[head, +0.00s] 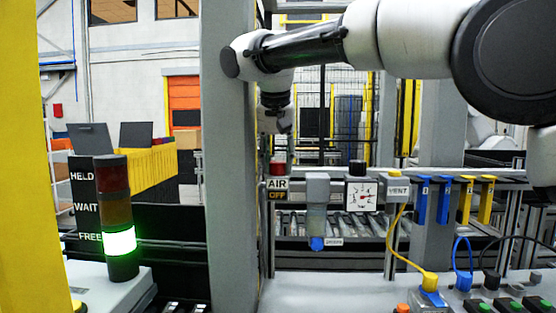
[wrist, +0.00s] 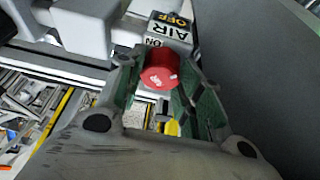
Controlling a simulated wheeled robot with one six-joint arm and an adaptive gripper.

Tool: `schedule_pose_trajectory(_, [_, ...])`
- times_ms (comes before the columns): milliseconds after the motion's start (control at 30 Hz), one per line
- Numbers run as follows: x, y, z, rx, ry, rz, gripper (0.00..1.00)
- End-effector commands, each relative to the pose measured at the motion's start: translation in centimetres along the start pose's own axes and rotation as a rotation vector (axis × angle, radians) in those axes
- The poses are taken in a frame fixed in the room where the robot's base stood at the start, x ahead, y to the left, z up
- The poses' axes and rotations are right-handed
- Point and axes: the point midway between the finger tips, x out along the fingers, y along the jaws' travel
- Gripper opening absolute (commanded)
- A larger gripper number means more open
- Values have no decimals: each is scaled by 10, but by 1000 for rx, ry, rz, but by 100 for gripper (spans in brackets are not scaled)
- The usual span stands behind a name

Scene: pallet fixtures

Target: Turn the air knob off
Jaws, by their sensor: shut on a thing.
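The air knob is a red knob with a white mark on its face (wrist: 158,76). In the wrist view it sits between the two green-padded fingers of my gripper (wrist: 160,92), which is shut on it. In the head view the red knob (head: 277,168) shows below my gripper (head: 281,140), just above the sign (head: 277,184) reading AIR and OFF. The wrist view shows the label (wrist: 168,30) with AIR, ON and OFF beside the knob. The fingers partly hide the knob's sides.
Right of the knob on the rail are a grey filter unit with a blue bottom (head: 317,205), a gauge (head: 361,195) and a VENT fitting (head: 397,190). A grey post (head: 229,150) stands close on the left. A stack light (head: 119,240) glows green at FREE.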

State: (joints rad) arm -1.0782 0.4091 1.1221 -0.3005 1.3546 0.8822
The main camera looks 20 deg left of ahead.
Motion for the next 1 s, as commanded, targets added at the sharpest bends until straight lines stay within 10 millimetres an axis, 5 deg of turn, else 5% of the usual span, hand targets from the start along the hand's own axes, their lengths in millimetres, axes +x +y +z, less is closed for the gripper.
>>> schedule_pose_trajectory(367, [0,0,0,3,0,0,12])
schedule_pose_trajectory(400, [0,0,0,3,0,0,43])
schedule_pose_trajectory(500, [0,0,0,3,0,0,58])
schedule_pose_trajectory(833, [-2,0,0,2,0,0,58])
schedule_pose_trajectory(1000, [-24,-1,-1,2,3,-3,58])
